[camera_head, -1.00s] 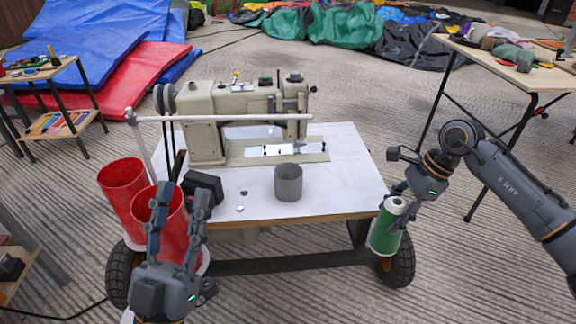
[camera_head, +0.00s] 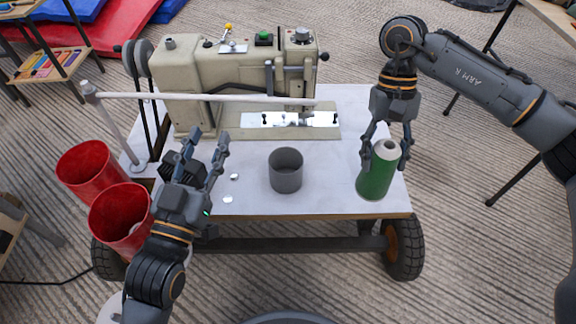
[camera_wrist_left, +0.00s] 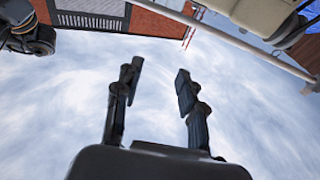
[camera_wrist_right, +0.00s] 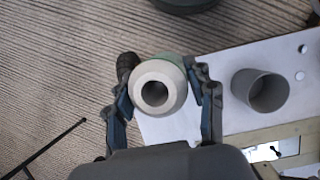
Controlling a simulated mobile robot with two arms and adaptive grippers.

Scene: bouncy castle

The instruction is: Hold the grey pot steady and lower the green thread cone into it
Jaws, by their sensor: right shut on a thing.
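The grey pot (camera_head: 286,172) stands upright and looks empty on the white tabletop, in front of the sewing machine. It also shows in the right wrist view (camera_wrist_right: 262,92). My right gripper (camera_head: 386,158) is shut on the green thread cone (camera_head: 376,176), to the right of the pot. The cone is upright with its pale top up; in the right wrist view its pale top (camera_wrist_right: 156,88) sits between the fingers. I cannot tell whether its base touches the table. My left gripper (camera_head: 208,150) is open and empty, to the left of the pot, fingers pointing up and away. The left wrist view shows nothing between its fingers (camera_wrist_left: 158,85).
The beige sewing machine (camera_head: 225,85) stands behind the pot, with a pale horizontal bar (camera_head: 210,97) in front of it. Two red bins (camera_head: 120,212) stand at the left. Small white bits (camera_head: 228,199) lie left of the pot. The tabletop between pot and cone is clear.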

